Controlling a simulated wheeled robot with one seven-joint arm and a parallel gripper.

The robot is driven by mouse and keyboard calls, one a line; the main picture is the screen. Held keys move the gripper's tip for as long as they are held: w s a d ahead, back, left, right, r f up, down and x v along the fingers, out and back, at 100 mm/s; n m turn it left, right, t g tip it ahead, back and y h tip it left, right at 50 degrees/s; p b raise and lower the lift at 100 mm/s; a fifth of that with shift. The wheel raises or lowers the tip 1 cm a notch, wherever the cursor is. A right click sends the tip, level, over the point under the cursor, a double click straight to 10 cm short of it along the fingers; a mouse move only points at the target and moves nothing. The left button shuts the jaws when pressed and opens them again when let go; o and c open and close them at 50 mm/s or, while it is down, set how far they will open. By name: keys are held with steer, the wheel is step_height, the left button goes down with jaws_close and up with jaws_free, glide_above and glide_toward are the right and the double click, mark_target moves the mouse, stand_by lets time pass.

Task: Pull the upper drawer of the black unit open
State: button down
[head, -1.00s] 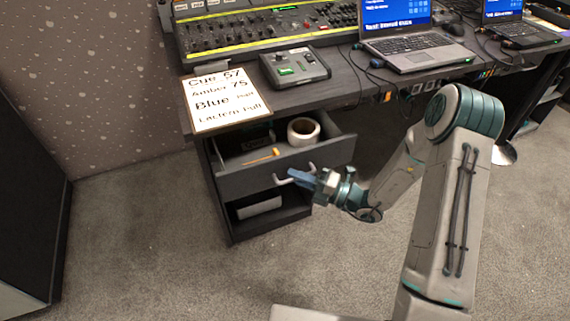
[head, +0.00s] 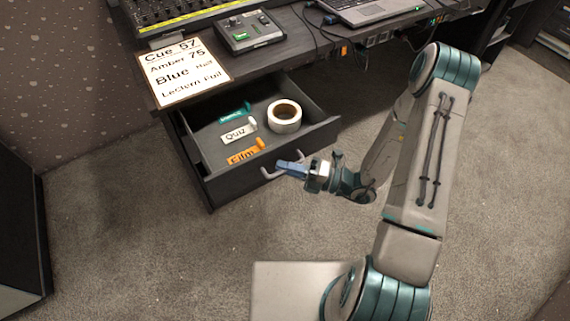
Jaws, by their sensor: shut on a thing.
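The black unit (head: 192,173) stands under the desk. Its upper drawer (head: 232,186) is pulled well out, and its inside shows. In it lie a roll of white tape (head: 284,117), an orange tag (head: 245,152), a white tag (head: 238,132) and a teal tag (head: 235,113). My gripper (head: 284,168) is at the drawer front, shut on the drawer's light grey handle (head: 267,174). The fingers hide part of the handle.
On the desk above are a sheet with large lettering (head: 187,74), a small control box (head: 249,33), a mixing console (head: 170,20) and a laptop (head: 372,8). Carpet (head: 150,245) in front of the drawer is clear. A dark block (head: 22,225) stands at the left edge.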

steer(key=c, duration=1.5)
jaws_free()
steer(key=p+v, duration=0.1)
steer(key=v, duration=1.2)
steer(key=shift+d, duration=0.35)
steer(key=shift+s+f, duration=0.1)
